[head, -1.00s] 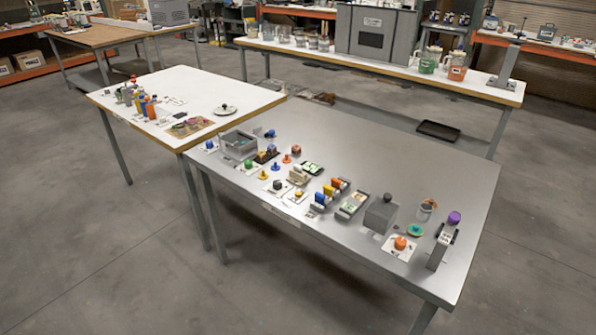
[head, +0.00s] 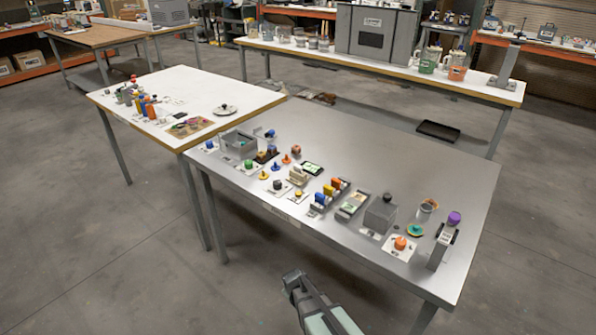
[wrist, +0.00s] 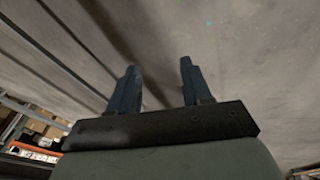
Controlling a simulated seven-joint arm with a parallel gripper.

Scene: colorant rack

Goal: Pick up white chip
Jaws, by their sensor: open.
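Small colored pieces and fixtures stand along the near side of the grey metal table (head: 420,165). I cannot make out a white chip for certain; a pale whitish block (head: 298,174) stands in a dark holder near the middle of the row. My gripper (head: 291,279) is low in the head view, in front of the table's near edge and apart from everything on it. In the wrist view my gripper (wrist: 160,82) shows two dark fingers spread apart with nothing between them, against the grey floor.
The row includes a grey bin (head: 238,144), a grey box (head: 380,214), an orange knob (head: 400,243) and a grey stand with a purple top (head: 454,218). A white table (head: 200,95) adjoins at the left.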

